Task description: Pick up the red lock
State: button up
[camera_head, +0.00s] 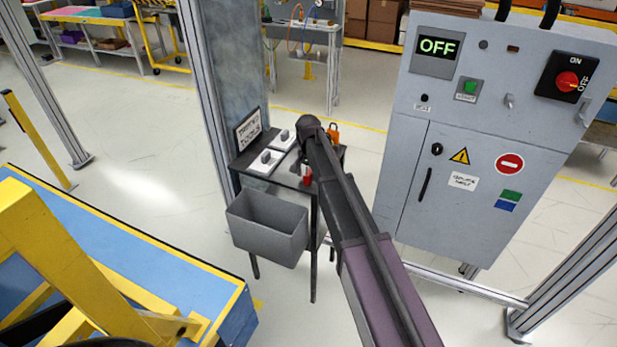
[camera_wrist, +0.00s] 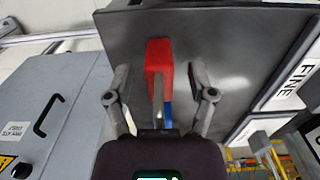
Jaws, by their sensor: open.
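The red lock (camera_wrist: 160,53) is on the dark grey tabletop (camera_wrist: 225,40) in the wrist view, with its grey shackle towards my gripper. My gripper (camera_wrist: 159,74) is open, with one grey finger on each side of the lock and visible gaps between. I cannot tell how far above the tabletop the fingertips are. In the head view a small red part of the lock (camera_head: 307,178) shows at the table's front edge beside my arm. My arm hides the rest of it, and my gripper is not clear there.
A blue item (camera_wrist: 168,114) shows just behind the red lock's shackle. An orange lock (camera_head: 332,131) is at the table's back right. White plates with grey knobs (camera_head: 265,162) and a sign (camera_head: 248,130) are left. A grey bin (camera_head: 268,228) hangs in front. A grey cabinet (camera_head: 470,150) stands right.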

grip_shut()
jog(key=shift+r, duration=0.1)
dwell(0.3)
notch_tip(320, 180, up, 3)
jog(key=p, duration=0.3)
jog(key=shift+r+p, duration=0.2)
jog(key=shift+p, duration=0.1)
jog(key=s+d, duration=0.2)
jog(key=s, duration=0.5)
jog(key=s+d+r+p, duration=0.1)
jog(key=s+d, duration=0.1)
jog(key=s, duration=0.6)
jog(key=shift+s+d+r, duration=0.2)
jog(key=shift+d, duration=0.05)
